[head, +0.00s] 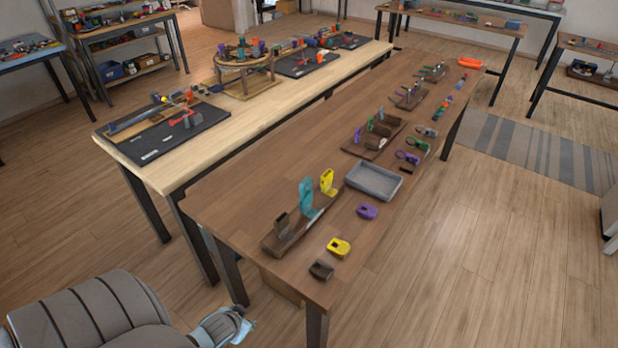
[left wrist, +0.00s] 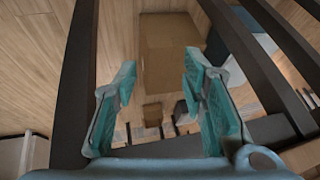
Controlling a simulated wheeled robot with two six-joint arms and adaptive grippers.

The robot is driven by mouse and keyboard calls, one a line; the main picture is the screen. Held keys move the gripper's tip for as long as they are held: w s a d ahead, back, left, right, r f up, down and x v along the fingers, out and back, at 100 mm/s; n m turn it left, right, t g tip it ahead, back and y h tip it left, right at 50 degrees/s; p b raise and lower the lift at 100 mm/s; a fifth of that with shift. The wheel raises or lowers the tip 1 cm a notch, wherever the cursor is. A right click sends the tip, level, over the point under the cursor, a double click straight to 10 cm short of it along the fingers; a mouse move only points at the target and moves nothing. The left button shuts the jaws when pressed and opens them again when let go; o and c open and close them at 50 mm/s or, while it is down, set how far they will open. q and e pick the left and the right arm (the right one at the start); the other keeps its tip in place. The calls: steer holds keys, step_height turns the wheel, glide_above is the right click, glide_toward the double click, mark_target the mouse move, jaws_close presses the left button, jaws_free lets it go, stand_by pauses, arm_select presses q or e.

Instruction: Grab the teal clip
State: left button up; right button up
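The teal clip (head: 306,196) stands upright on a long brown wooden rack (head: 280,244) near the front end of the dark table. A yellow clip (head: 327,182) stands behind it on the same rack, and a dark brown piece (head: 283,224) in front. My left gripper (head: 240,328) is low at the bottom of the head view, left of the table's front end and well apart from the clip. In the left wrist view its two teal-padded fingers (left wrist: 157,82) are spread with nothing between them. The clip does not show there. My right gripper is not in view.
A grey tray (head: 373,180), a purple clip (head: 367,211), a yellow clip (head: 339,247) and a dark brown clip (head: 321,270) lie around the rack. Another rack (head: 374,138) stands farther back. The table's front edge and legs are between my left gripper and the rack.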

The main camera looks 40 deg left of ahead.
arm_select(q)
steer(key=w+r+t, duration=0.1)
steer(key=w+r, duration=0.1)
steer(key=r, duration=0.3)
steer(key=w+r+t+p, duration=0.1)
steer(key=w+r, duration=0.2)
steer(key=r, duration=0.3)
steer(key=w+r, duration=0.3)
steer(key=r, duration=0.2)
steer(key=shift+r+t, duration=0.25)
steer(key=shift+t, duration=0.15)
steer(key=t+h, duration=0.2)
steer(key=t, duration=0.3)
glide_toward(305, 182)
steer(key=shift+m+h, duration=0.3)
steer(key=b+x, duration=0.9)
steer(key=x, duration=0.1)
steer(key=shift+a, duration=0.3)
steer(key=shift+w+f, duration=0.15)
steer(key=shift+w, duration=0.3)
steer(key=shift+s, duration=0.1)
steer(key=c, duration=0.8)
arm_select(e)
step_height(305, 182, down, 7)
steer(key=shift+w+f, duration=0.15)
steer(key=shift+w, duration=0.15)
